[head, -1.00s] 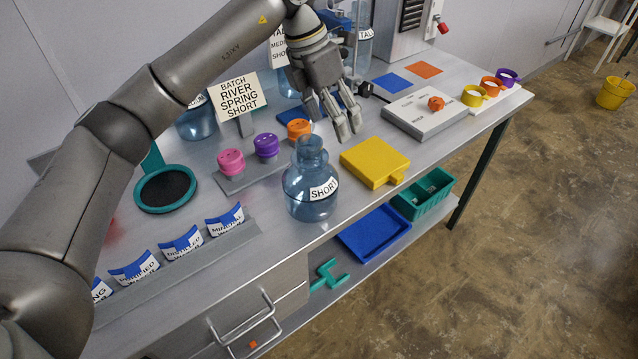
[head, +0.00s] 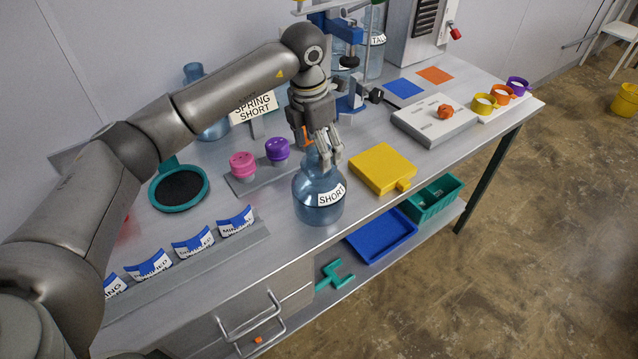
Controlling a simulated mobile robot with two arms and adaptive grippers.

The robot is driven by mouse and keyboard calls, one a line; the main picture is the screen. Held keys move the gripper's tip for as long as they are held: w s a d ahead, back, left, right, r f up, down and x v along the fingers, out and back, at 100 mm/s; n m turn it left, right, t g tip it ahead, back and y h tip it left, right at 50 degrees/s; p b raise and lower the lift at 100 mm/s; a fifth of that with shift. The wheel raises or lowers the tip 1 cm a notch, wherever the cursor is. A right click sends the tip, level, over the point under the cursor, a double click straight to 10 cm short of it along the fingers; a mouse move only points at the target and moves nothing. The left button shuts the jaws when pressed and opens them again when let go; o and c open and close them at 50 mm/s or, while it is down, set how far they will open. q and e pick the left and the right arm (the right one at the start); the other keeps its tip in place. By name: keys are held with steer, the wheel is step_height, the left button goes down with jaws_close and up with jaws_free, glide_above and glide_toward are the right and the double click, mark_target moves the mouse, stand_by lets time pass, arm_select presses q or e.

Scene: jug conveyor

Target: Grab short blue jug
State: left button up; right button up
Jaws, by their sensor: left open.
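The short blue jug (head: 318,196) stands upright on the steel table near its front edge. It is clear blue with a white label reading SHORT. My left gripper (head: 324,158) is open and points down at the jug's neck. Its fingers overlap the neck in the picture and hide most of it; I cannot tell whether they touch it. My right gripper is not in view.
A yellow pad (head: 382,168) lies right of the jug. Pink (head: 243,165) and purple (head: 278,150) caps stand left of it on a grey rack. A white scale (head: 434,120) is further right. Label holders (head: 193,243) line the front left. A sign (head: 254,106) stands behind.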

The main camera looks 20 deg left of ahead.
arm_select(q)
steer(key=shift+w+d+f, duration=0.1)
steer(key=shift+w+f, duration=0.05)
steer(key=shift+f, duration=0.75)
steer(key=shift+c, duration=0.4)
steer(key=c, duration=1.5)
steer(key=shift+r, duration=0.1)
